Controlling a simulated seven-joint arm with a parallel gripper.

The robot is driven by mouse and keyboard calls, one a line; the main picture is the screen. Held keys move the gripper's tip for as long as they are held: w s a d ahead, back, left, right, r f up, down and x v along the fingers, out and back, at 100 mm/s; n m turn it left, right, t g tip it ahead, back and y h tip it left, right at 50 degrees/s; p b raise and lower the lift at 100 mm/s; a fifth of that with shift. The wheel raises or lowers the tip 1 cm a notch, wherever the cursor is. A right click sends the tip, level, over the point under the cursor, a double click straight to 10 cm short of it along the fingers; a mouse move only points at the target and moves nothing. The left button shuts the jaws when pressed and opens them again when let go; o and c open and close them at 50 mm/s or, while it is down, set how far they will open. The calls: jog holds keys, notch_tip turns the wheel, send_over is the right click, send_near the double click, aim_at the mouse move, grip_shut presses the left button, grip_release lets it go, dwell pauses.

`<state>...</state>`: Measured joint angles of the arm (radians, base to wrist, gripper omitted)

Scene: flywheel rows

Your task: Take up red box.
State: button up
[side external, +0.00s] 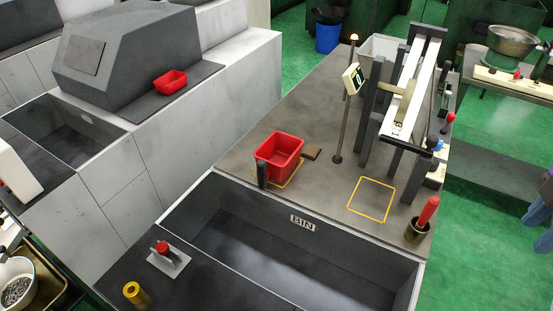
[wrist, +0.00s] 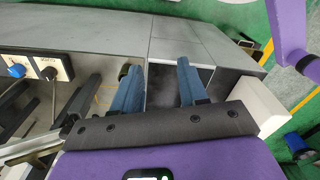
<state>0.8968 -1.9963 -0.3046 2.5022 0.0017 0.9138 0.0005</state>
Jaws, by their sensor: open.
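A red box (side external: 278,160), open at the top, stands upright on the grey-brown worktop beside the bin, over a yellow outline. A smaller red box (side external: 170,82) sits on the dark ledge of the grey machine at the back left. My gripper (wrist: 157,68) shows in the wrist view with its two blue fingers apart and nothing between them. I cannot make out my gripper in the side external view. No red box shows in the wrist view, so I cannot tell the gripper's distance from either one.
A dark post (side external: 261,173) stands close in front of the larger red box, and a brown block (side external: 312,153) lies to its right. The sunken bin (side external: 302,222) is in front. An empty yellow square (side external: 371,199), a display pole (side external: 345,115) and a tall rack (side external: 412,85) are to the right.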

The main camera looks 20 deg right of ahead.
jog(key=shift+c, duration=0.9)
jog(key=shift+w+a, duration=0.1)
jog(key=m+t+y, duration=0.2)
jog(key=m+t, duration=0.1)
jog(key=m, duration=0.2)
send_over(263, 162)
jog(key=s+d, duration=0.4)
jog(key=s, duration=0.2)
jog(key=x, duration=0.8)
jog(key=w+x, duration=0.1)
jog(key=x, duration=0.3)
jog(key=shift+a+r, duration=0.25)
jog(key=shift+a, duration=0.05)
jog(key=shift+t, duration=0.3)
jog(key=shift+x, duration=2.8)
jog(key=shift+w+a+r, duration=0.1)
jog(key=shift+a+r, duration=0.05)
grip_shut()
